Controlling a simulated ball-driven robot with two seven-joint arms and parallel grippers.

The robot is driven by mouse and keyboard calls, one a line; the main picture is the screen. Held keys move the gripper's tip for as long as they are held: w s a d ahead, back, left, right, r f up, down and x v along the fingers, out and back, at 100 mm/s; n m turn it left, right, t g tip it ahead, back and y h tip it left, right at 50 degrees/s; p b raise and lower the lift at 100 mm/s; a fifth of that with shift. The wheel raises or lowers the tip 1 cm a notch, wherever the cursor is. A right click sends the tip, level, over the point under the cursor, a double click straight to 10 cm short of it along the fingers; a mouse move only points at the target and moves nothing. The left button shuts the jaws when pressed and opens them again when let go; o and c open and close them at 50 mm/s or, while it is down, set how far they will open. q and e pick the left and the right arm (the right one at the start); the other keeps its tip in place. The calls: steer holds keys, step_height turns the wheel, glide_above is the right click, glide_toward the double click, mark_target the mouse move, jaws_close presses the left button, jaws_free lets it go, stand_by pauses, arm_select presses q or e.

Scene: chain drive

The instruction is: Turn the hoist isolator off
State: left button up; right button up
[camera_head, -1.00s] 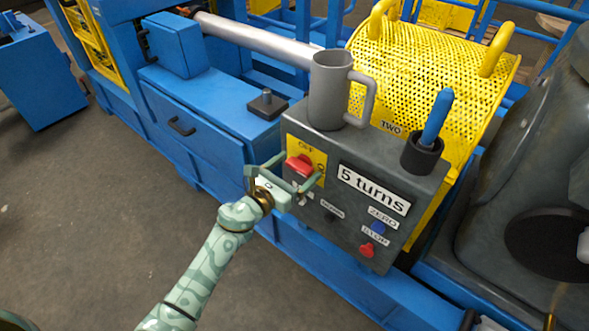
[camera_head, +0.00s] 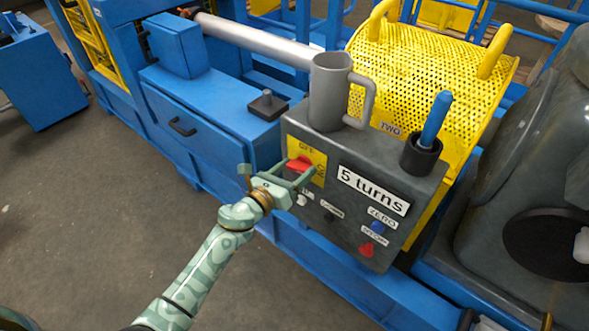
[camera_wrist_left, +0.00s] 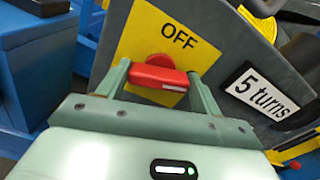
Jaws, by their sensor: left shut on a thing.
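The hoist isolator's red handle (camera_head: 299,163) is on a yellow plate (camera_head: 307,149) on the grey control box (camera_head: 292,125). In the left wrist view the handle (camera_wrist_left: 158,77) lies crosswise below the word OFF on the plate (camera_wrist_left: 180,28). My left gripper (camera_head: 298,168) reaches it from the lower left, and its fingers (camera_wrist_left: 161,76) stand on either side of the handle, shut on it. The handle's lower edge is close to the gripper body. My right gripper is not in view.
A grey mug (camera_head: 328,92) and a black cup with a blue-handled tool (camera_head: 422,155) stand on the box. A "5 turns" label (camera_head: 373,190), a blue button (camera_head: 377,227) and a red button (camera_head: 366,250) are on its face. A yellow perforated guard (camera_head: 430,80) is behind.

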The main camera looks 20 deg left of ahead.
arm_select(q)
steer(key=n, duration=0.3)
steer(key=shift+a+n+p, duration=0.1)
steer(key=shift+n+p, duration=0.25)
steer(key=shift+n, duration=0.05)
steer(key=n, duration=0.3)
steer(key=shift+n+p, duration=0.3)
steer(key=shift+p, duration=0.1)
steer(key=n+p, duration=0.1)
steer(key=n, duration=0.3)
steer(key=shift+a+f, duration=0.1)
steer(key=shift+f+n+p, duration=0.1)
steer(key=shift+n+p, duration=0.3)
steer(key=shift+n, duration=1.1)
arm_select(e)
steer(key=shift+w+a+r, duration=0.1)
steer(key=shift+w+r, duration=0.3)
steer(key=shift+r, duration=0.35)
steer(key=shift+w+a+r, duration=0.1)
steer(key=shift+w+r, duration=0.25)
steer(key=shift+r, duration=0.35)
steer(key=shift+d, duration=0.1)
arm_select(q)
steer(key=o, duration=1)
